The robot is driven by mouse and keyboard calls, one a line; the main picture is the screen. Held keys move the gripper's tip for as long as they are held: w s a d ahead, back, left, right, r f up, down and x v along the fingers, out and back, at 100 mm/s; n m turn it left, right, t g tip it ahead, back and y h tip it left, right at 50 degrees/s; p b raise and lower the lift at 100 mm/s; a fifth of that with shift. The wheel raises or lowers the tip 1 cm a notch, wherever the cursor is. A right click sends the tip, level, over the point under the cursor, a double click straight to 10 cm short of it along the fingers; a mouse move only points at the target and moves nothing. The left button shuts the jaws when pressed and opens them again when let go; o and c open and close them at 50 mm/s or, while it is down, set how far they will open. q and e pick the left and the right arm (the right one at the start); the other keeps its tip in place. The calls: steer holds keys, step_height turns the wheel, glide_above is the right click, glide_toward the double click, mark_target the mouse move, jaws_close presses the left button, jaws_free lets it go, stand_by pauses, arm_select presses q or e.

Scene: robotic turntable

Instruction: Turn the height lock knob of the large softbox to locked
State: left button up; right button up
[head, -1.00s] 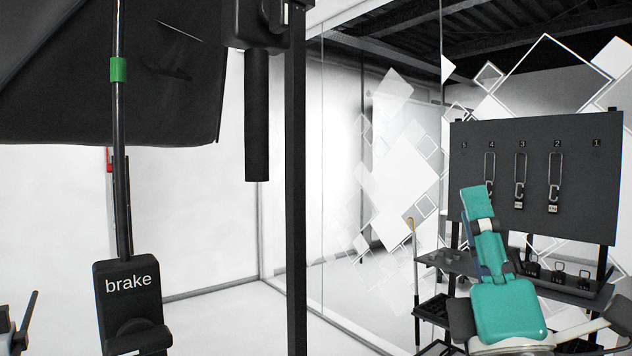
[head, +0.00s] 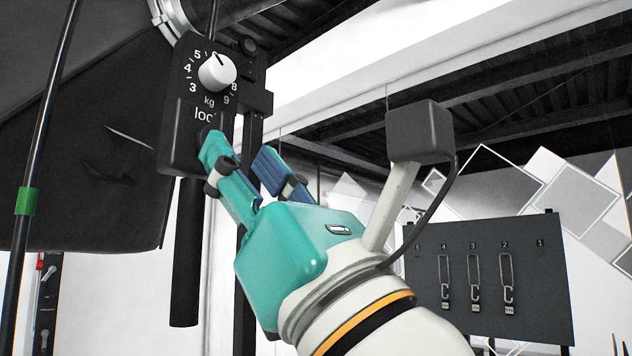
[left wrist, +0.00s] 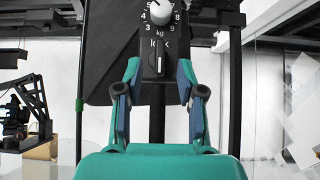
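The large softbox (head: 80,120) is a black panel at the left in the head view. Beside it hangs a black control box (head: 178,145) with a white numbered kg dial (head: 217,73) and the word "lock". The lock knob (left wrist: 159,63) shows below that word in the left wrist view, dark with an upright pale line. In the head view, it is mostly hidden behind a finger. My left gripper (head: 238,152) is open at the box. In the left wrist view, its fingers (left wrist: 160,72) stand either side of the knob, with gaps visible. My right gripper is not in view.
A thin pole with a green band (head: 25,201) stands left of the box. A dark handle (head: 186,255) hangs below the box. A grey board with hooks (head: 490,285) stands at the right. A dark jointed device (left wrist: 32,108) shows at left in the wrist view.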

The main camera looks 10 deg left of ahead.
arm_select(q)
steer(key=p+x, duration=0.2)
steer(key=x, duration=0.4)
steer(key=shift+c, duration=0.3)
jaws_close()
